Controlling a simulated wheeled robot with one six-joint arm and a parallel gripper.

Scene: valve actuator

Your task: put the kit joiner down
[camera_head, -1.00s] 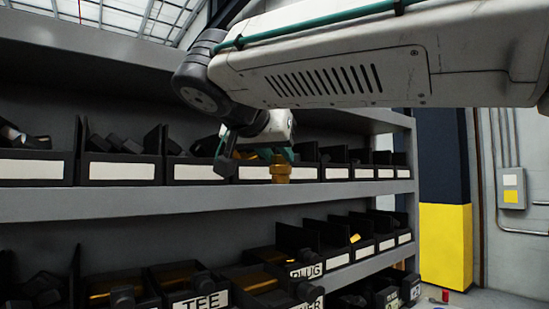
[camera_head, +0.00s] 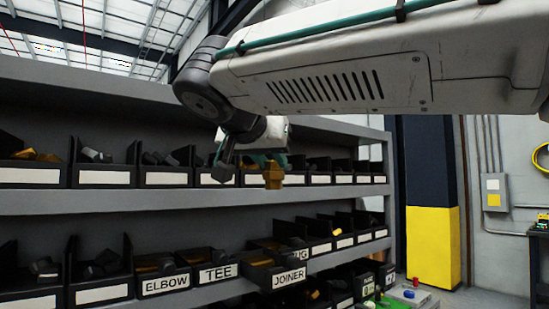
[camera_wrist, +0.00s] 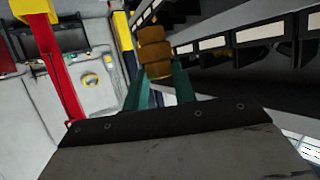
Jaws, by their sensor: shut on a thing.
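The kit joiner (camera_head: 272,177) is a small brass-yellow fitting. My gripper (camera_head: 262,160) is shut on it and holds it in the air in front of the upper shelf bins. In the wrist view the joiner (camera_wrist: 154,50) sits between the tips of the two green fingers of my gripper (camera_wrist: 157,80). Its far side is hidden there. In the head view a bin labelled JOINER (camera_head: 288,277) stands on the lower shelf, below the held joiner and apart from it.
Grey shelving (camera_head: 190,201) carries rows of black bins, with bins labelled ELBOW (camera_head: 166,284) and TEE (camera_head: 217,274) at the lower left. A yellow and dark blue column (camera_head: 432,245) stands at the right. Green and red items (camera_head: 405,297) show at the lower right edge.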

